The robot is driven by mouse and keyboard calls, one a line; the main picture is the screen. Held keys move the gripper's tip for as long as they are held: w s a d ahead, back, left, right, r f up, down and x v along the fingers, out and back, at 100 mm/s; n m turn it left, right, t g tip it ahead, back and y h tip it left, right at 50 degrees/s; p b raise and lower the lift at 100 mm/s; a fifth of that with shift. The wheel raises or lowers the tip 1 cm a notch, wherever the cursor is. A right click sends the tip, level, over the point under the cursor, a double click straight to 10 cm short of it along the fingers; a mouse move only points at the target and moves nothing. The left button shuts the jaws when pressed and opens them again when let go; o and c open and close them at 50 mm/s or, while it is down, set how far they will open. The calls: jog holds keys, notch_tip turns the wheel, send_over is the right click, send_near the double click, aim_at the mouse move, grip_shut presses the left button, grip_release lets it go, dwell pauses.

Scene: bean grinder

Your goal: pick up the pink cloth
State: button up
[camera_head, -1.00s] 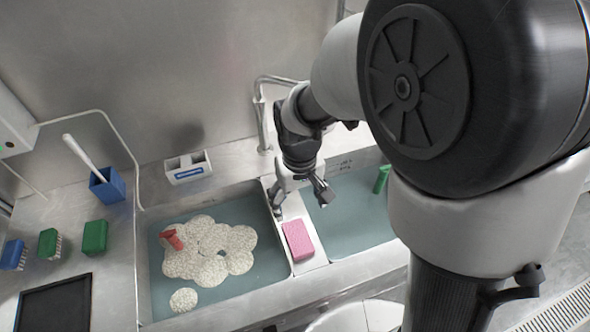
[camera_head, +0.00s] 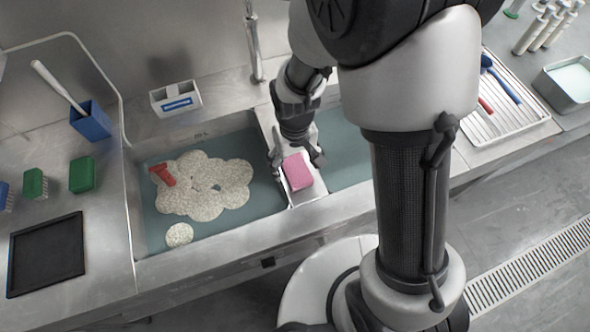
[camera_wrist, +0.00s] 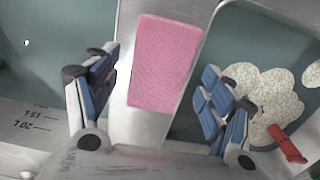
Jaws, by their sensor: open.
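The pink cloth (camera_head: 297,171) is a small rectangular block shape lying on the metal divider between the two sink basins. In the wrist view the pink cloth (camera_wrist: 164,62) lies ahead of and between the open fingers, with its near end reaching between the fingertips. My gripper (camera_head: 296,156) is just above the divider, at the back end of the cloth. In the wrist view my gripper (camera_wrist: 154,88) is open, with blue-padded fingers on both sides and nothing held. I cannot tell whether a finger touches the cloth.
The left basin holds water, white foam (camera_head: 207,190) and a red object (camera_head: 163,174). A faucet (camera_head: 253,40) stands behind the divider.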

aim_at(295, 167)
jog(key=shift+f, duration=0.6)
jog(key=shift+r, duration=0.1)
jog(key=shift+c, duration=0.4)
jog(key=c, duration=1)
notch_tip(295, 167, up, 20)
jog(key=p, duration=0.7)
